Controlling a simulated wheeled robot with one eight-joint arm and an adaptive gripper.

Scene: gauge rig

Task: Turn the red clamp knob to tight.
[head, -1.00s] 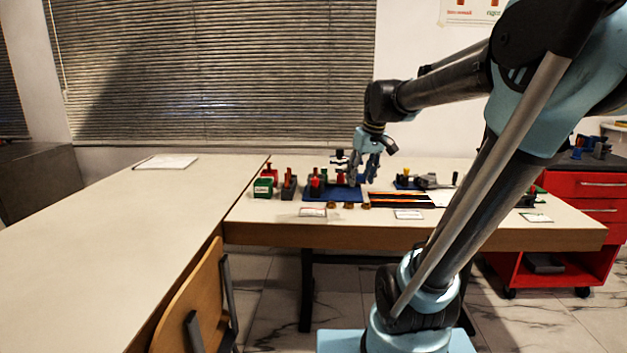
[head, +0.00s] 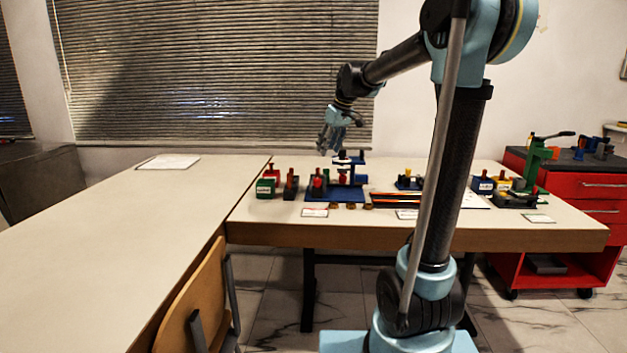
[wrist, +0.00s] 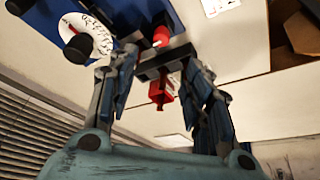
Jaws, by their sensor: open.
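The gauge rig has a blue base (head: 338,195) on the far table, with a blue upright and dark parts. A red knob (head: 318,182) shows at its left side. In the wrist view a white dial (wrist: 86,38) sits on blue, with a red-tipped part (wrist: 161,37) and a red piece (wrist: 161,95) near a dark bar; I cannot tell which red part is the clamp knob. My gripper (head: 330,148) is above the rig, pointing down. In the wrist view its spread, open fingers (wrist: 157,68) frame the dark bar and red piece, with nothing visibly held.
A green block with a red top (head: 265,186) and a dark block with a red handle (head: 290,186) stand left of the rig. Brass pieces (head: 350,206) and dark striped strips (head: 400,200) lie in front. A green press (head: 537,160) stands right. The left table is mostly clear.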

